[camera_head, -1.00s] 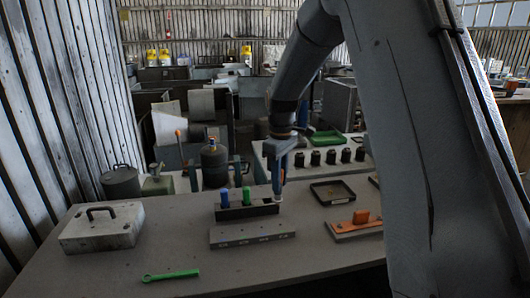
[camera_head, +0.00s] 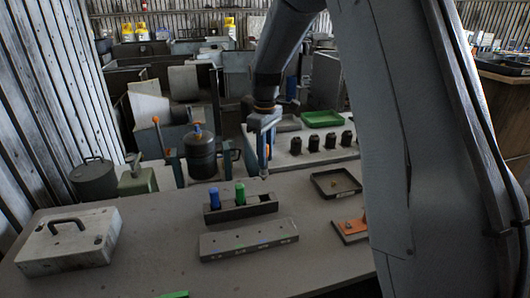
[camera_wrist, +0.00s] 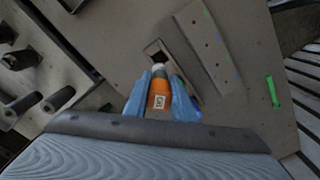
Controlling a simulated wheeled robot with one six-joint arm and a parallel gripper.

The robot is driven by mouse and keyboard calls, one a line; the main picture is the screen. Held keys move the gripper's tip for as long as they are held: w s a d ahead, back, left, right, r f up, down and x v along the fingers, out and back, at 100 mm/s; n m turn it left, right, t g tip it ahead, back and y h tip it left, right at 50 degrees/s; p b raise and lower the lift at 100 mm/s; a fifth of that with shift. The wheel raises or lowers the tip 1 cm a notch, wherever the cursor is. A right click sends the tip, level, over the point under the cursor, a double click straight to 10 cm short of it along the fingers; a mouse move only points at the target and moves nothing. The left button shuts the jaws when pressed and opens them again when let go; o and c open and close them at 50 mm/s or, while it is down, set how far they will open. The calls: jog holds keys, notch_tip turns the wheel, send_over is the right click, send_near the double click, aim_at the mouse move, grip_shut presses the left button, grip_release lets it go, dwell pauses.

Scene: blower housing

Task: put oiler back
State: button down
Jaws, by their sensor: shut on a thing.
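My gripper (camera_wrist: 160,98) is shut on an orange oiler (camera_wrist: 158,95) with a pale square label and a grey-white tip. In the head view my gripper (camera_head: 264,172) is over or just behind the right end of a dark rack (camera_head: 262,208); the oiler is hard to make out there. The rack holds a blue bottle (camera_head: 214,198) and a green bottle (camera_head: 240,193) upright, and its right part looks empty. In the wrist view an open rack slot (camera_wrist: 157,51) shows just beyond the oiler's tip. Whether they touch is unclear.
A long grey block with holes (camera_head: 248,240) lies in front of the rack. A lidded grey case (camera_head: 70,240) is at left, a shallow black tray (camera_head: 335,184) at right. The table's middle front is clear.

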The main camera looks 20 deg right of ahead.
aim_at(265, 173)
notch_tip(265, 173, down, 5)
jog(key=b, duration=0.3)
jog(key=shift+r, duration=0.1)
jog(key=shift+f+b, duration=0.3)
jog(key=shift+f, duration=0.6)
jog(key=shift+s+d+f+p, duration=0.1)
jog(key=shift+p, duration=0.25)
jog(key=shift+f, duration=0.35)
jog(key=shift+f, duration=0.35)
jog(key=shift+f+b, duration=0.45)
jog(key=shift+f, duration=0.1)
jog(key=shift+f, duration=0.3)
jog(key=shift+f+b, duration=0.5)
jog(key=shift+f, duration=0.7)
